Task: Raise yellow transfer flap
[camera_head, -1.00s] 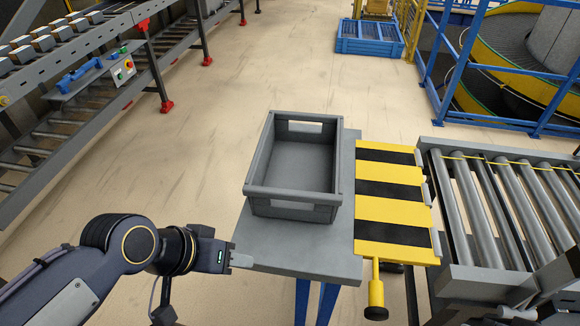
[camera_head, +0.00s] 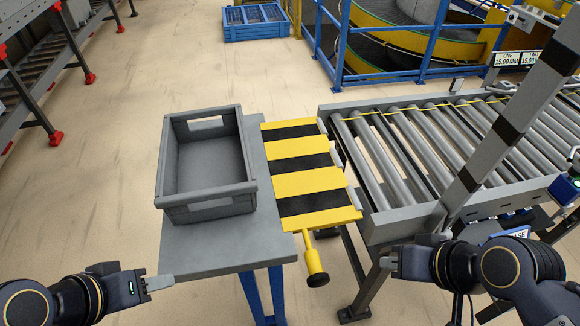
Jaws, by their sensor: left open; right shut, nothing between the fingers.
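The yellow transfer flap (camera_head: 301,177) with black stripes lies about level between the grey table and the roller conveyor. Its yellow handle with a black knob (camera_head: 317,273) sticks out from the near edge and points down toward me. My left gripper (camera_head: 165,283) is open at the near left corner of the table, left of the knob and apart from it. My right gripper (camera_head: 386,262) is shut and empty, to the right of the knob, below the conveyor's near left corner. Neither gripper touches the flap or its handle.
An empty-looking grey crate (camera_head: 207,163) stands on the grey table (camera_head: 210,245) left of the flap. The roller conveyor (camera_head: 440,140) adjoins the flap's right side. A grey post with dark bands (camera_head: 510,130) rises at right. A blue railing (camera_head: 420,75) stands behind.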

